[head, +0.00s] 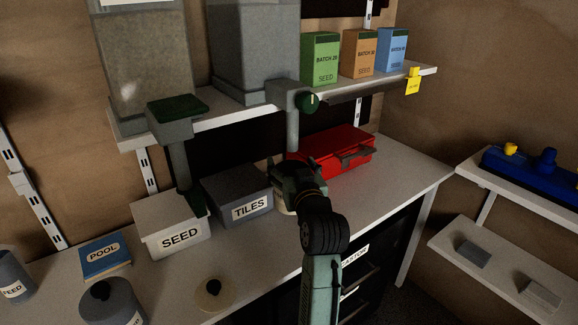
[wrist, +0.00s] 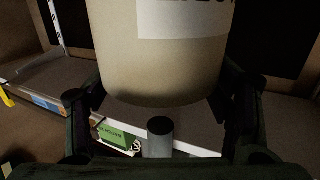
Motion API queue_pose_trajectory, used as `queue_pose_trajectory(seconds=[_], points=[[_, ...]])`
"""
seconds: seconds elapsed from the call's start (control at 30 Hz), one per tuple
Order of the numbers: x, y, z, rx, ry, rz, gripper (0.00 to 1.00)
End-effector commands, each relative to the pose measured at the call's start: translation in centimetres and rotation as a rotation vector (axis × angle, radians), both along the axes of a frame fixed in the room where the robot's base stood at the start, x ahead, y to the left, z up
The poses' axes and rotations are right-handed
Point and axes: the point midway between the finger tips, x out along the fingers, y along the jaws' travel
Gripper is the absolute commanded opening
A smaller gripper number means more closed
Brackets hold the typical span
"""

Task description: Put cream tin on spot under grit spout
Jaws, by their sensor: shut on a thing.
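My gripper (head: 290,180) is at the back of the bench, between the grey TILES box and the red case, below the right hopper's spout. My gripper (wrist: 160,100) is shut on the cream tin (wrist: 165,60), which fills the upper middle of the wrist view and has a white label, cut off at the top. In the head view only a sliver of the cream tin (head: 281,206) shows behind my gripper. The right spout (head: 292,130) is a grey pipe with a dark green knob; I cannot read any grit label. The spot beneath it is hidden.
The TILES box (head: 222,191) and SEED box (head: 165,237) stand left of my gripper; the red case (head: 335,160) stands right. The left spout (head: 180,165) hangs over the SEED box. A round cream lid (head: 214,296) and a grey canister (head: 108,305) are at the front.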

Motion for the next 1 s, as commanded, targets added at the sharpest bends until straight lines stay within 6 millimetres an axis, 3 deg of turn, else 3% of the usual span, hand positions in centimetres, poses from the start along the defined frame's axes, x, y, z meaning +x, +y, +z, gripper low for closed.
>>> queue_pose_trajectory(seconds=[0.3,1.0], points=[[-0.4,-0.1,0.3,0.001,-0.004,-0.002,0.14],[-0.3,0.0,-6.0,0.001,-0.003,-0.002,0.14]])
